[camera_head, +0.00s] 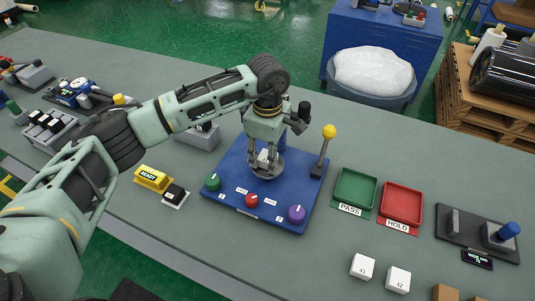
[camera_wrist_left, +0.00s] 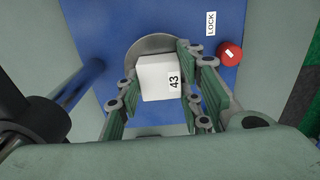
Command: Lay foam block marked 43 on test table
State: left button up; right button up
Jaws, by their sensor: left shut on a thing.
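The white foam block marked 43 (camera_wrist_left: 158,80) sits between the fingers of my left gripper (camera_head: 264,168), which is shut on it. In the head view only a small pale part of the block shows between the fingers. Below it is a round grey plate (camera_head: 275,172) on a blue panel (camera_head: 234,194); it looks like the test table. The wrist view shows the block over the plate (camera_wrist_left: 147,44), with its number facing the camera. I cannot tell whether the block touches the plate. My right gripper is not in view.
The panel carries green, red and purple knobs and a yellow-topped lever (camera_head: 325,150) close right of my gripper. Green PASS (camera_head: 355,190) and red HOLD (camera_head: 401,205) trays stand to the right. White blocks 41 (camera_head: 362,267) and 42 (camera_head: 398,279) lie near the front edge.

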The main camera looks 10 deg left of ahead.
pick_arm(q)
jog(key=o, duration=1)
notch_tip(320, 180, up, 12)
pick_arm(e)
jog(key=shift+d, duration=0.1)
pick_arm(q)
jog(key=shift+s+f, duration=0.1)
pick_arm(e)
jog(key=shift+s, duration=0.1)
